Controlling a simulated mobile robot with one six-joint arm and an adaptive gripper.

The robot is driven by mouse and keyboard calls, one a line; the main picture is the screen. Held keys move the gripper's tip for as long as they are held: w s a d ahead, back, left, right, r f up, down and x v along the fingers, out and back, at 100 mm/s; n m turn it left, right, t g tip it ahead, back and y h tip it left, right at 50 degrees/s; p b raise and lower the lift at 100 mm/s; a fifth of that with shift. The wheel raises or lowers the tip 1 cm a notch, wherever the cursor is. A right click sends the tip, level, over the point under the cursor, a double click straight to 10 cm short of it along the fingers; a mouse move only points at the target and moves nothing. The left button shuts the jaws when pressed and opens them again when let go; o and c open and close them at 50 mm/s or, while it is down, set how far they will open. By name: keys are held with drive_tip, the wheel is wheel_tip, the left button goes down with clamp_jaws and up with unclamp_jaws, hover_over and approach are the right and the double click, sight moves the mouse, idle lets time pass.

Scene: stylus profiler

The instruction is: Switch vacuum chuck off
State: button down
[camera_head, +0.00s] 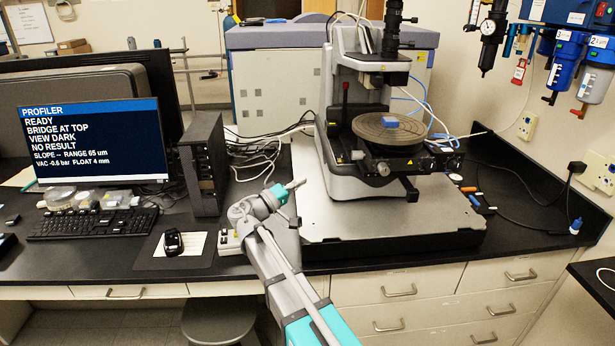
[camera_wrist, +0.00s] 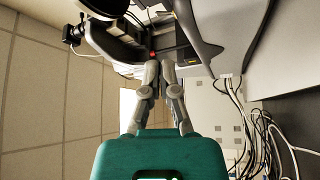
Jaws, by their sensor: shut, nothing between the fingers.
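The profiler (camera_head: 352,62) stands on a grey plate on the bench. A dark lever with a red tip (camera_head: 346,87) stands upright left of the chuck. The monitor (camera_head: 92,150) reads "VAC -0.6 bar". My gripper (camera_head: 299,184) is shut and empty, at the left of the plate, apart from the chuck and lever. In the wrist view its fingers (camera_wrist: 160,66) point toward the profiler, with a small red spot just beyond them. I cannot tell which control switches the vacuum.
A small control box (camera_head: 229,243) sits under my arm, partly hidden. A keyboard (camera_head: 92,223), a mouse (camera_head: 173,241) and a dark tower (camera_head: 204,163) are at left. Cables run behind the plate. Blue filters (camera_head: 561,62) hang on the right wall. Small items lie right of the plate.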

sight(341, 157)
drive_tip(key=p+x, duration=0.3)
drive_tip(key=x, duration=1)
drive_tip(key=shift+w, duration=0.1)
drive_tip(key=shift+d, duration=0.1)
